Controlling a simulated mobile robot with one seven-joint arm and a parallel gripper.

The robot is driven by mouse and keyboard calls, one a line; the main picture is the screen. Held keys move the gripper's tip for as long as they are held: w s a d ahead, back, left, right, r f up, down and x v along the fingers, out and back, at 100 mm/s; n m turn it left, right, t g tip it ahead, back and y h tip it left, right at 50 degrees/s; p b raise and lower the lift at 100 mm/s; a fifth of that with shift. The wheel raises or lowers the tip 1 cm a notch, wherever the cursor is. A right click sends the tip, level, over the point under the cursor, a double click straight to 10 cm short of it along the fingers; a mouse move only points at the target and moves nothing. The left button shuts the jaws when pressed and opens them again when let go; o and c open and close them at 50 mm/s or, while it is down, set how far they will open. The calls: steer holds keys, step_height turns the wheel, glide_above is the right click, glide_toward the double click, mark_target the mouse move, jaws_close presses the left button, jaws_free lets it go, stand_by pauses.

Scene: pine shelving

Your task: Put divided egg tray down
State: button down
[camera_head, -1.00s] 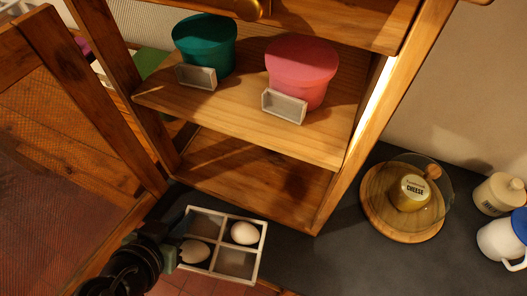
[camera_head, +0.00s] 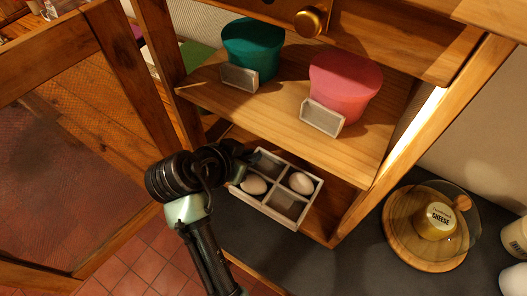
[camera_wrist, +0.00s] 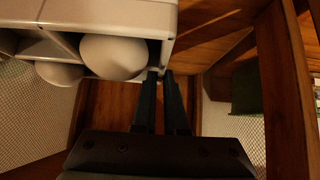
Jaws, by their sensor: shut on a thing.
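The divided egg tray (camera_head: 266,209) is white with four compartments, two of them holding a white egg each, one at the left (camera_head: 254,185) and one at the right (camera_head: 301,183). It is at the front of the shelving's lowest level, below the middle shelf. My gripper (camera_head: 248,158) is shut on the tray's back left side. In the wrist view my gripper (camera_wrist: 165,78) pinches the tray's corner, and the tray (camera_wrist: 120,14) fills the upper left with the eggs beside the fingers. I cannot tell whether the tray touches the surface below.
The middle shelf (camera_head: 270,108) is close above the tray and carries a teal tub (camera_head: 252,50) and a pink tub (camera_head: 344,85). An open wooden door (camera_head: 130,95) stands at the left. A cheese dome (camera_head: 430,225) on a wooden board stands on the dark counter (camera_head: 350,265) at right.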

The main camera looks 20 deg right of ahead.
steer(key=x, duration=0.2)
steer(key=p+x, duration=0.1)
steer(key=x, duration=0.5)
steer(key=shift+s+a+f, duration=0.2)
steer(key=shift+a+f, duration=0.1)
steer(key=shift+a, duration=0.05)
steer(key=shift+w+d+f+p, duration=0.15)
steer(key=shift+f+p, duration=0.15)
steer(key=shift+p, duration=0.05)
steer(key=c, duration=1)
jaws_free()
steer(key=shift+f, duration=0.1)
steer(key=shift+o, duration=0.2)
steer(key=v, duration=1.2)
